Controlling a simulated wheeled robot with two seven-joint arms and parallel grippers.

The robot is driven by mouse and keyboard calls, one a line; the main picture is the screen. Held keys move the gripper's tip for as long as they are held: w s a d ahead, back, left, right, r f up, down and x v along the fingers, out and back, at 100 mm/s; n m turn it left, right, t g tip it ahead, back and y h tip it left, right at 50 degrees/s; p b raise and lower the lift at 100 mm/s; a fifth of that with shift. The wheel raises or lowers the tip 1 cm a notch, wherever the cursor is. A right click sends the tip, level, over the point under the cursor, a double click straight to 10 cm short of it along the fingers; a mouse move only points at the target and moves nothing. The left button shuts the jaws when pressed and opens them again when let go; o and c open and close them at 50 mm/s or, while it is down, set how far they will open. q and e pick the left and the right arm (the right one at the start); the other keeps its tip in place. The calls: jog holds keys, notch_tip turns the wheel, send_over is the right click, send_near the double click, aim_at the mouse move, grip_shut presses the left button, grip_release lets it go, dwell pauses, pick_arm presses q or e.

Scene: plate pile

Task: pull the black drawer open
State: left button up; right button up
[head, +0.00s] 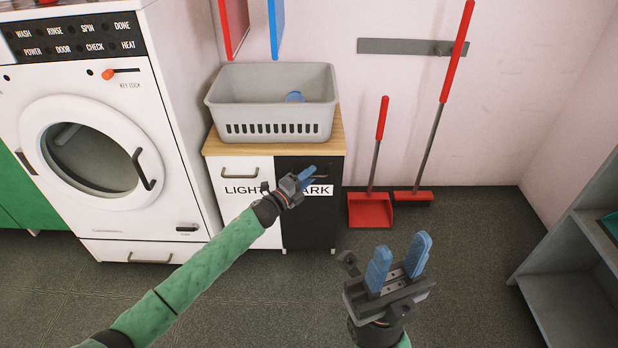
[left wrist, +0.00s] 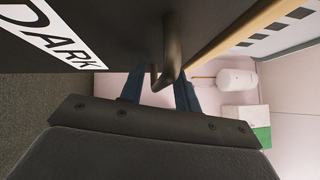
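The black drawer (head: 312,230) with the label DARK is the right half of a low cabinet. Its front looks flush with the white half beside it. Its dark bar handle (left wrist: 171,45) shows large in the left wrist view. My left gripper (head: 306,174) is at the handle, close to the drawer front. In the left wrist view its blue fingers (left wrist: 160,94) are apart, with the handle's bar between them; I cannot tell whether they touch it. In the head view the gripper partly hides the label and handle. My right gripper (head: 398,264) is open and empty, in front of the cabinet.
A grey basket (head: 270,113) stands on the wooden cabinet top. The white LIGHT half (head: 243,205) is beside the black drawer. A washing machine (head: 95,130) stands left, a red dustpan (head: 370,210) and broom right. A grey shelf (head: 570,275) is far right. Floor before the cabinet is clear.

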pick_arm(q)
jog(key=shift+d, duration=0.1)
jog(key=shift+c, duration=0.3)
grip_shut()
